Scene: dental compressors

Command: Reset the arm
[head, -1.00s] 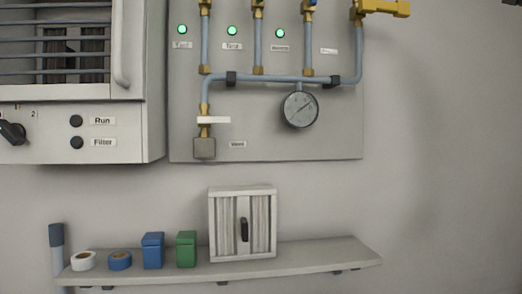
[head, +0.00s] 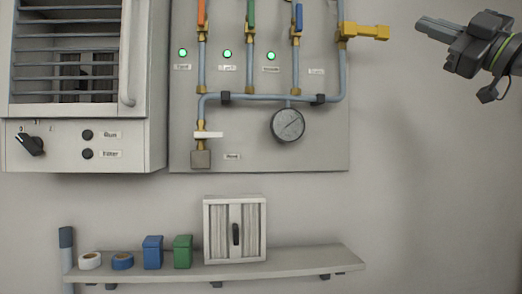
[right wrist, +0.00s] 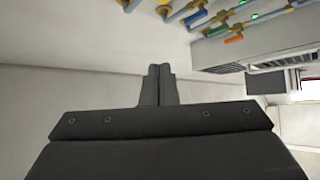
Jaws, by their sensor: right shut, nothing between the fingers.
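My right gripper (head: 436,29) is at the upper right of the head view, in front of the bare wall and right of the yellow valve handle (head: 368,31), apart from it. Its two fingers lie together and hold nothing. In the right wrist view the closed fingers (right wrist: 156,84) point up towards blank wall. My left gripper is in neither view.
A cabinet with a grille (head: 75,130) is at left. A shelf (head: 310,262) holds tape rolls, a blue box, a green box and a filter (head: 248,219). The wall at right is clear.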

